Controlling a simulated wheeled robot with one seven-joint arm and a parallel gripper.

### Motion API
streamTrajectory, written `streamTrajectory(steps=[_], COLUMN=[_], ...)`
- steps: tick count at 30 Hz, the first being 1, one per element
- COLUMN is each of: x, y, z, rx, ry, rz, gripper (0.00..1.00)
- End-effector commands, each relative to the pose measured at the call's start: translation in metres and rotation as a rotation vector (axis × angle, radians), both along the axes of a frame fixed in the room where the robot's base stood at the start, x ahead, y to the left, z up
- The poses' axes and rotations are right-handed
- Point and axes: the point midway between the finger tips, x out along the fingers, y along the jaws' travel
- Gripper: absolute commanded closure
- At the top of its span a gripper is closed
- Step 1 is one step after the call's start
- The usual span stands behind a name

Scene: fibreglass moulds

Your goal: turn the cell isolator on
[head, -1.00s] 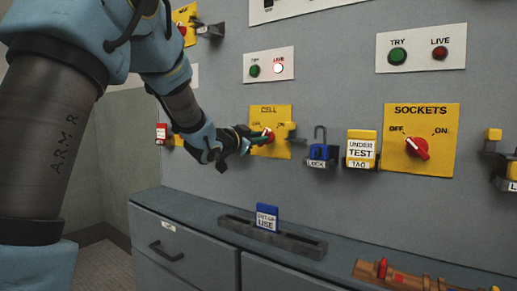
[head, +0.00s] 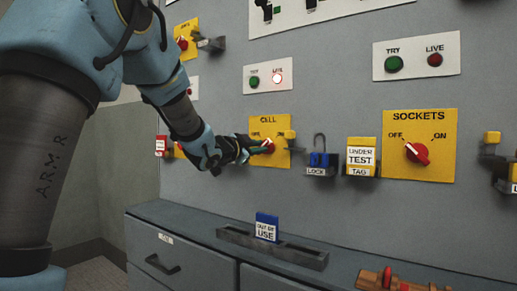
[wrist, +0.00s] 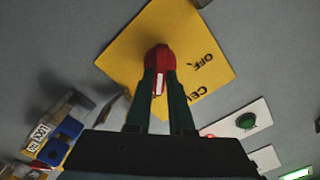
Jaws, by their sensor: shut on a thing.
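The cell isolator is a yellow plate (head: 283,160) marked CELL, OFF and ON, with a red knob (head: 269,146) in its middle. My gripper (head: 255,147) reaches the knob from the left. In the wrist view, my two green fingers (wrist: 159,82) are shut on the sides of the red knob (wrist: 158,58). A white mark on the knob shows between the fingers. The word OFF is readable beside the knob there; ON is hidden. The fingers partly cover the knob in the head view, so I cannot tell its exact setting.
Above the plate, a panel (head: 264,86) has a lit LIVE lamp (head: 277,78). A blue lock (head: 321,162) and an UNDER TEST tag (head: 360,157) hang at right, beside the SOCKETS isolator (head: 420,165). A cabinet top (head: 190,219) with an OUT OF USE card (head: 266,229) lies below.

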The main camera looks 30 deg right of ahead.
Motion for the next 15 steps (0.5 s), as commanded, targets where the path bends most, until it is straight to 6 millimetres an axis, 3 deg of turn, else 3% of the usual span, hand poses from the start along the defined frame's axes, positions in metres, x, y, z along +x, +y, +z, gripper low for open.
streamTrajectory(steps=[2, 3, 9, 15], x=[-0.0001, -0.0001, -0.0002, -0.0001], y=[-0.0001, -0.0001, -0.0001, 0.0], z=[-0.0006, -0.0006, -0.0004, -0.0002], rx=[0.002, 0.002, 0.001, 0.0], ry=[0.0, 0.0, 0.0, 0.0], rz=[0.0, 0.0, -0.001, 0.0], gripper=[1.0, 0.75, 0.53, 0.5])
